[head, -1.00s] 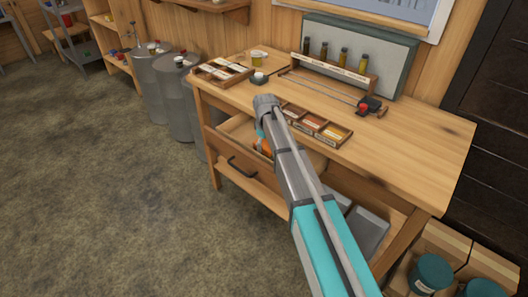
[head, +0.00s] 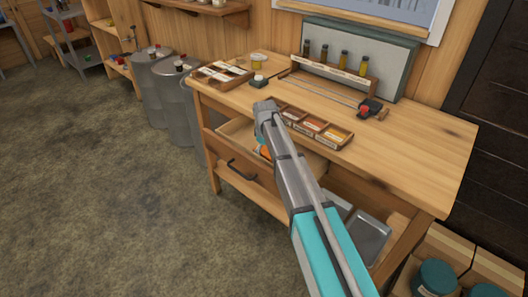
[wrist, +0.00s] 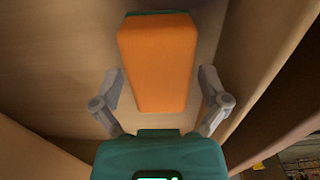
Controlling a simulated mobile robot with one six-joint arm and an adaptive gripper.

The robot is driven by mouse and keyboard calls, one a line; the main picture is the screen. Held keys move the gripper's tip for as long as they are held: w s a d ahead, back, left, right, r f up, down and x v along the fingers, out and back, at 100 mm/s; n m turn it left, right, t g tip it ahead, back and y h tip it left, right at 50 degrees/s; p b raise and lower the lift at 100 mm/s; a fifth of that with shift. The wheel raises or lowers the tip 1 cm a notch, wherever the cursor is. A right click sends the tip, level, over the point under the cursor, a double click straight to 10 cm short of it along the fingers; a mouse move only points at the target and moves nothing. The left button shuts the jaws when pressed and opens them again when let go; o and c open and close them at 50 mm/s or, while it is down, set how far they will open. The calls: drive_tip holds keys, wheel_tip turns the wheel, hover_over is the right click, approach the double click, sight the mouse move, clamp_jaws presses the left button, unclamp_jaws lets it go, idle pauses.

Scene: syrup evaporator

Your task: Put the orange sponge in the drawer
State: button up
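The orange sponge (wrist: 160,62), with a dark green strip at its far edge, fills the middle of the wrist view. It is between the fingers of my gripper (wrist: 161,76), with a visible gap at the right finger, so the gripper looks open. Wooden drawer walls surround the sponge. Whether it rests fully on the drawer floor is hard to tell. In the head view the drawer (head: 232,160) is pulled out below the bench top, and a bit of orange (head: 262,153) shows beside my arm. My arm hides most of the drawer inside and the gripper there.
The workbench top (head: 420,150) is just above and behind the drawer. It carries a divided tray (head: 315,128), a bottle rack (head: 335,68) and a wooden box (head: 220,74). Metal drums (head: 172,100) stand at the left. The floor in front is clear.

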sight(265, 151)
drive_tip(key=shift+r, duration=0.15)
idle(0.3)
wheel_tip(265, 151, up, 12)
drive_tip(key=p, duration=1.2)
drive_tip(key=shift+s+d, duration=0.1)
idle(0.7)
drive_tip(key=s+d+m, duration=1)
drive_tip(key=s+d, duration=1.2)
drive_tip(key=s, duration=0.3)
drive_tip(key=shift+s+d, duration=0.2)
drive_tip(key=shift+s, duration=0.2)
